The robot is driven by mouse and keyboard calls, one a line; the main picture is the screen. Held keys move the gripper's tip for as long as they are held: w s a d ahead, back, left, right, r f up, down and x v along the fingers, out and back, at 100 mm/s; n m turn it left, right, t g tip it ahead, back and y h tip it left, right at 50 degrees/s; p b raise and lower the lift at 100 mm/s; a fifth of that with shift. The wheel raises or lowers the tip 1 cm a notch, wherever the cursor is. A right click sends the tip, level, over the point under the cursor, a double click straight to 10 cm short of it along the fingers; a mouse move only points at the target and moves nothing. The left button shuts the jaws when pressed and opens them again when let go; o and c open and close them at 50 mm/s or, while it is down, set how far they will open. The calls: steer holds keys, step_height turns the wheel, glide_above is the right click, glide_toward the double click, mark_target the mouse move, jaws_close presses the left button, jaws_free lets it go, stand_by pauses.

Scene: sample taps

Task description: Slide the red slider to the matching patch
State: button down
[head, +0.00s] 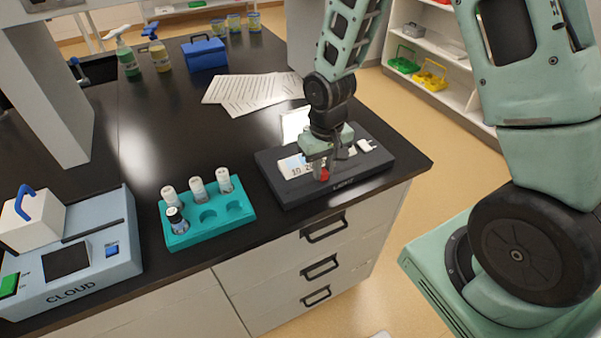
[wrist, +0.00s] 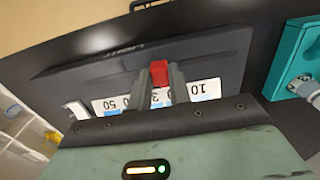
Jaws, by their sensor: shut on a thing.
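The red slider (head: 324,174) sits on a dark panel box (head: 285,192) near the right front of the black bench. In the wrist view the red slider (wrist: 159,73) stands between the two fingers of my gripper (wrist: 160,88), which is shut on it. A white scale strip (wrist: 204,90) with numbers such as 10 and 50 and pale blue marks runs along the panel behind the fingers. My gripper (head: 321,170) hides part of this strip in the head view. A matching patch cannot be told apart clearly.
A teal rack (head: 238,217) with several vials stands left of the panel. A grey-blue device (head: 115,275) marked CLOUD is at the far left. Papers (head: 250,92), a blue case (head: 204,54) and bottles lie farther back. The bench edge is close in front.

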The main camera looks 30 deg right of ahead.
steer(key=shift+d, duration=1.25)
steer(key=shift+w, duration=0.1)
steer(key=c, duration=1.3)
jaws_free()
steer(key=shift+r, duration=0.1)
step_height(320, 180, up, 17)
steer(key=shift+r+b, duration=0.15)
steer(key=shift+b, duration=0.4)
